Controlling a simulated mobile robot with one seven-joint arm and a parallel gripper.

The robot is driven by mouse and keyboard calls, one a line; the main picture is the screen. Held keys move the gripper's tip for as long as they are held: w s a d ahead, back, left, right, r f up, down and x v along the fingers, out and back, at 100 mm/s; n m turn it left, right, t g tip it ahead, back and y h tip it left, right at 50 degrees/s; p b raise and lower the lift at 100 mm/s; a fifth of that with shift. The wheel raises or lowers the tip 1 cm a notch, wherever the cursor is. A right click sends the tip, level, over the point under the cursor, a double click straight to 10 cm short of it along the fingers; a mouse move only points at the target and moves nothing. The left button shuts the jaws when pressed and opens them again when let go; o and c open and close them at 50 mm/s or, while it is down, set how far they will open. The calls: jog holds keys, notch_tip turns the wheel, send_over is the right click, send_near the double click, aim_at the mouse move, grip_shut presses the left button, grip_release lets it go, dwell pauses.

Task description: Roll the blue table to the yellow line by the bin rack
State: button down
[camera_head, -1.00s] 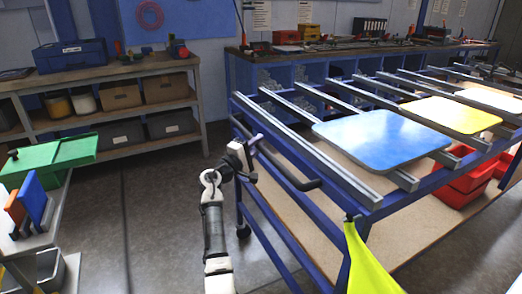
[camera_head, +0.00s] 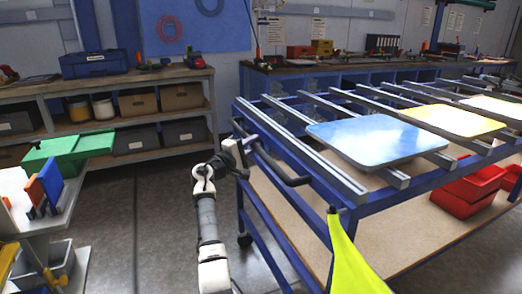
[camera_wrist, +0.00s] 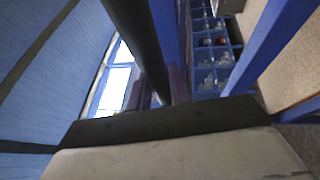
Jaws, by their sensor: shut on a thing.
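The blue table (camera_head: 410,190) is a wheeled blue frame with grey cross rails on top and a wooden lower shelf. It fills the right half of the head view. A black handle bar (camera_head: 285,175) runs along its near left end. My gripper (camera_head: 247,144) is shut on this handle near its far end. In the wrist view the dark bar (camera_wrist: 138,35) runs up from the jaws (camera_wrist: 160,95), with the fingertips partly hidden. A blue sign panel (camera_head: 375,141) and a yellow one (camera_head: 452,120) lie on the rails. I see no yellow line on the floor.
A wooden workbench (camera_head: 125,80) with boxes stands at the back left. A white table (camera_head: 40,218) with a green case is close on the left. Blue shelving with compartments (camera_head: 315,80) stands behind the table. Grey floor (camera_head: 150,215) is clear between them.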

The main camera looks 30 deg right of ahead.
jog(key=a, duration=0.3)
jog(key=shift+w+a+f, duration=0.1)
jog(key=shift+w+a, duration=0.1)
jog(key=c, duration=1.3)
grip_release()
jog(key=shift+a, duration=0.15)
jog(key=shift+d, duration=0.2)
jog(key=shift+s, duration=0.1)
jog(key=b+v, duration=0.1)
jog(key=v, duration=1.2)
jog(key=shift+a, duration=0.4)
